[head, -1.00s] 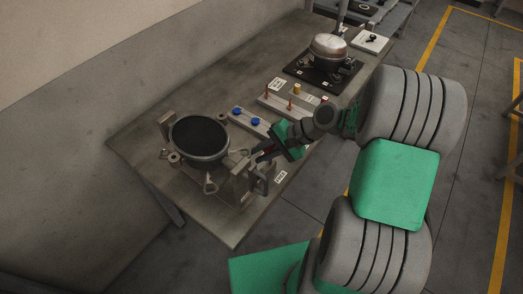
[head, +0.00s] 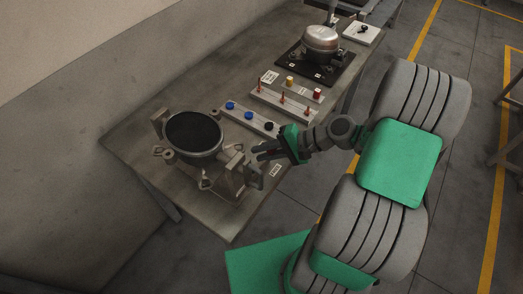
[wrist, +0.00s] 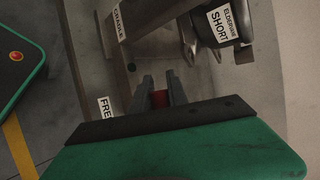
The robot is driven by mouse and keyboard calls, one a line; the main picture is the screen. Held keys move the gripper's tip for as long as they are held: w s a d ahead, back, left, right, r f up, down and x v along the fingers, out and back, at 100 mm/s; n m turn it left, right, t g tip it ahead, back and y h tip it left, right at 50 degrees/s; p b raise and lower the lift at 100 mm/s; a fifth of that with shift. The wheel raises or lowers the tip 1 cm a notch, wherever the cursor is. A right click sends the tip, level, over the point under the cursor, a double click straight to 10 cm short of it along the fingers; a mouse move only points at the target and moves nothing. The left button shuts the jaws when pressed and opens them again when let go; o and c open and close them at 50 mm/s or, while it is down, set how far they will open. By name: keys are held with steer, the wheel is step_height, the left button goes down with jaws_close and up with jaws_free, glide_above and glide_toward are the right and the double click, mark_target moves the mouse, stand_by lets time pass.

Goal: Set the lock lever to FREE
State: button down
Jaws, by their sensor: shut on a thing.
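My gripper (head: 259,152) is at the right side of the cradle (head: 232,184), near the table's front edge. In the wrist view its dark fingers (wrist: 161,92) are shut on the red grip of the lock lever (wrist: 159,98). Most of the lever is hidden by the fingers and the palm. The cradle's metal side (wrist: 150,15) carries a "CRADLE" label. A dark round-topped vessel (head: 194,133) sits in the cradle.
A strip with blue and black knobs (head: 247,118) and a strip with red pegs (head: 283,102) lie behind my gripper. A silver compressor (head: 321,39) stands on a black plate farther back. The table's left part (head: 135,140) is clear.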

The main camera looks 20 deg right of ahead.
steer(key=shift+w+d+r, duration=0.15)
steer(key=c, duration=1.4)
jaws_free()
steer(key=shift+d, duration=0.1)
steer(key=shift+o, duration=0.5)
steer(key=v, duration=0.7)
steer(key=shift+s+d+r+b, duration=0.2)
steer(key=shift+s+d+b, duration=0.05)
steer(key=shift+b, duration=0.2)
